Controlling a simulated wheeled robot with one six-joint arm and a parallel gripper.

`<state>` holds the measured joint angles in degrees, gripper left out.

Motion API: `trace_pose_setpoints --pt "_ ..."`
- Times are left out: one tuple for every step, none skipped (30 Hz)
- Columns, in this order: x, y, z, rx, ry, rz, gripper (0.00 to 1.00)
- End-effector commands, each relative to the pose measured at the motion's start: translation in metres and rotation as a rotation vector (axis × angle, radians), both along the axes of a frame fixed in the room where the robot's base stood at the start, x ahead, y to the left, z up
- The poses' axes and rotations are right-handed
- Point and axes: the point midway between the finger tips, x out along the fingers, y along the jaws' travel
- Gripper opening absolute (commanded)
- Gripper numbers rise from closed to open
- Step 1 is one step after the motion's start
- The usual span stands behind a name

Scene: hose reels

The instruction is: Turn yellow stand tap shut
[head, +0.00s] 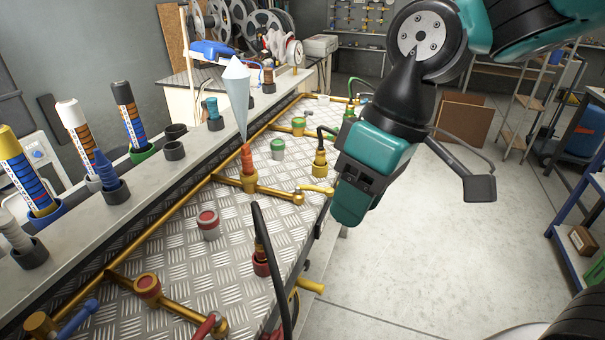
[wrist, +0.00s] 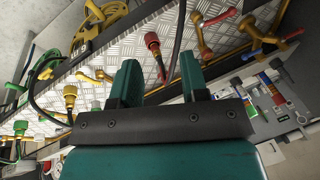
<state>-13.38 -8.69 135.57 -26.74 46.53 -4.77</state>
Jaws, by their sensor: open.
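A yellow lever (head: 318,190) sits at the outer end of a brass branch pipe (head: 275,190) on the tread-plate bench. It points to the right, roughly along that pipe. A yellow lever also shows left of my fingers in the wrist view (wrist: 97,75). The branch carries a gold socket (head: 249,183) with a red fitting and a pale cone above it. My gripper (head: 350,210) hangs just right of the lever, beside the bench edge, pointing down. In the wrist view my gripper (wrist: 158,78) has its two fingers apart with nothing between them. The gap to the lever is hard to judge.
A dark hose rises from a red connector (head: 260,264) near the bench edge. A yellow hose connector (head: 320,160) stands close behind the lever. A red lever (head: 207,326) and a blue lever (head: 76,320) lie nearer. Open floor (head: 430,260) is right of the bench.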

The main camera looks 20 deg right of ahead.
Motion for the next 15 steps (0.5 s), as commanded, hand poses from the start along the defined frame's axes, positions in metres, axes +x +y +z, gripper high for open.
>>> trace_pose_setpoints --pt "0.031 -0.002 0.014 -0.021 0.005 0.017 0.41" --pt "0.05 -0.004 0.019 -0.034 0.009 0.033 0.41" --pt "0.077 -0.007 0.025 -0.052 0.012 0.058 0.41" --pt "0.097 -0.011 0.028 -0.066 0.016 0.075 0.41" --pt "0.116 -0.014 0.031 -0.078 0.019 0.094 0.41" --pt "0.141 -0.02 0.032 -0.095 0.026 0.118 0.41" --pt "0.159 -0.024 0.032 -0.106 0.03 0.135 0.41" --pt "0.176 -0.029 0.031 -0.117 0.036 0.152 0.41" --pt "0.196 -0.035 0.029 -0.129 0.044 0.174 0.41" --pt "0.21 -0.039 0.026 -0.137 0.048 0.189 0.41" --pt "0.222 -0.044 0.024 -0.144 0.054 0.204 0.41" --pt "0.236 -0.049 0.02 -0.153 0.061 0.221 0.41" --pt "0.246 -0.053 0.017 -0.159 0.064 0.233 0.41" --pt "0.253 -0.056 0.014 -0.163 0.069 0.242 0.41" --pt "0.262 -0.061 0.011 -0.168 0.073 0.255 0.41"
